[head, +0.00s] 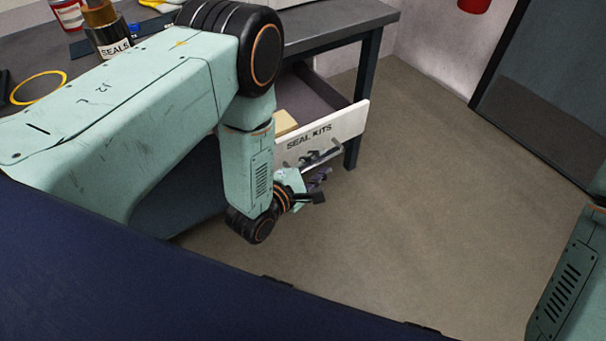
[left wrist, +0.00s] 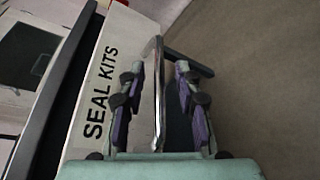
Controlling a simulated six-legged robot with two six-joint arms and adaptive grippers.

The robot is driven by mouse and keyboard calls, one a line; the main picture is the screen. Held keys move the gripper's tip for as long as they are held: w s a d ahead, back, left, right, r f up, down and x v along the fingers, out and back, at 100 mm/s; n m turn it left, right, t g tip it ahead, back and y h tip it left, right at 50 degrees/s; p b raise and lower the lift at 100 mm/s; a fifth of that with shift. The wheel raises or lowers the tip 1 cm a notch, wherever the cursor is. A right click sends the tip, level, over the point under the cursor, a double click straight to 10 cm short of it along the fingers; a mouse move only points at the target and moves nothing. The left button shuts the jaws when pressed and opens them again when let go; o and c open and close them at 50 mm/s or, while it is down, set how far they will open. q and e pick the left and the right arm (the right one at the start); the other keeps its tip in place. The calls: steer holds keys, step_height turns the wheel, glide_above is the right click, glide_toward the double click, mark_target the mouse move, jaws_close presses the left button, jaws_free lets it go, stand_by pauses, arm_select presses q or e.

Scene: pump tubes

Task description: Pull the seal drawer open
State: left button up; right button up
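The seal drawer, with a white front lettered "SEAL KITS" (head: 345,122), stands pulled out from under the workbench in the head view. Its inside partly shows, with a tan box (head: 284,122) in it. The drawer front (left wrist: 112,62) also shows in the left wrist view, with a metal bar handle (left wrist: 159,85). My left gripper (head: 318,180) is at the handle, in front of the drawer. In the left wrist view its purple-padded fingers (left wrist: 158,100) are apart, one on each side of the handle, with gaps visible. My right gripper is out of view.
The grey workbench (head: 335,22) carries a SEALS jar (head: 112,40) and a yellow ring (head: 38,87). A bench leg (head: 362,95) stands just beyond the drawer's right end. The floor (head: 430,190) to the right is clear up to a dark door (head: 550,80).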

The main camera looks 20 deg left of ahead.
arm_select(q)
steer(key=v, duration=1)
steer(key=shift+s, duration=0.25)
steer(key=shift+a+r, duration=0.15)
steer(key=shift+r, duration=0.05)
